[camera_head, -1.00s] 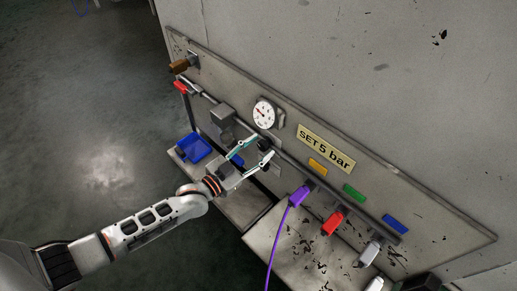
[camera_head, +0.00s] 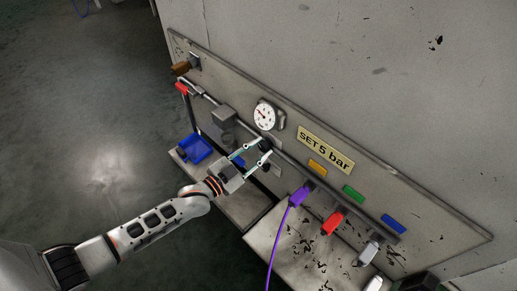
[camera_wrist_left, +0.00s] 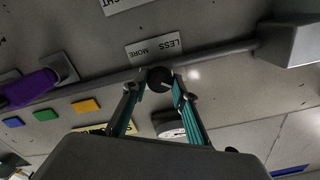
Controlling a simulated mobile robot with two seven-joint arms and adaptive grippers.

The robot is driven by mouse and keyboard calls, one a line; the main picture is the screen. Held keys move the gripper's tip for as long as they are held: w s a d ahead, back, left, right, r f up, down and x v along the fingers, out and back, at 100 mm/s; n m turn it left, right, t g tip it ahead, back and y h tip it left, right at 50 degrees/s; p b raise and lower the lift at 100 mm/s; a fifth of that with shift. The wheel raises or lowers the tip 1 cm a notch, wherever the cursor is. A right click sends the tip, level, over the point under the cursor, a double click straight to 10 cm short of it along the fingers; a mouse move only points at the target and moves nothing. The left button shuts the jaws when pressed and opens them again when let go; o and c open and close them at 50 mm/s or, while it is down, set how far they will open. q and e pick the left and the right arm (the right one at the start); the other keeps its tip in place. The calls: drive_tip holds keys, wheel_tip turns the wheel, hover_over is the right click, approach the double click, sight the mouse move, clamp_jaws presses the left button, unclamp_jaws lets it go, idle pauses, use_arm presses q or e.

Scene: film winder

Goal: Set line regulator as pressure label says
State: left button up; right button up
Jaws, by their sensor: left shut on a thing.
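The yellow pressure label (camera_head: 326,150) on the panel reads "SET 5 bar". A round white gauge (camera_head: 264,116) is up and left of it; its needle is too small to read surely. My left gripper (camera_head: 264,157) is at the panel below the gauge. In the left wrist view its teal fingers (camera_wrist_left: 157,90) are shut on the round black regulator knob (camera_wrist_left: 160,79). A plate reading "LESS" and "MORE" (camera_wrist_left: 154,48) is beside the knob. In the head view the gripper mostly hides the knob. My right gripper is not in view.
A pipe (camera_head: 294,160) runs along the panel. Purple (camera_head: 299,196), red (camera_head: 334,221) and white (camera_head: 369,251) plugs are at the right, under colored tags. A brown handle (camera_head: 181,68), a red handle (camera_head: 182,88) and a blue tray (camera_head: 195,149) are at the left.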

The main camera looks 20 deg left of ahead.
use_arm(q)
drive_tip(key=shift+r+m, duration=0.1)
drive_tip(key=shift+m, duration=1.7)
drive_tip(key=m, duration=0.4)
drive_tip(key=shift+f+m, duration=0.2)
drive_tip(key=shift+m, duration=0.1)
drive_tip(key=m, duration=0.3)
drive_tip(key=shift+s+f+m, duration=0.1)
drive_tip(key=shift+m, duration=0.2)
drive_tip(key=shift+m+b, duration=0.45)
drive_tip(key=shift+m, duration=2.05)
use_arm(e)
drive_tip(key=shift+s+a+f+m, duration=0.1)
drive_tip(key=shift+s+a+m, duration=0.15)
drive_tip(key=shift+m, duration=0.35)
use_arm(q)
drive_tip(key=o, duration=1.1)
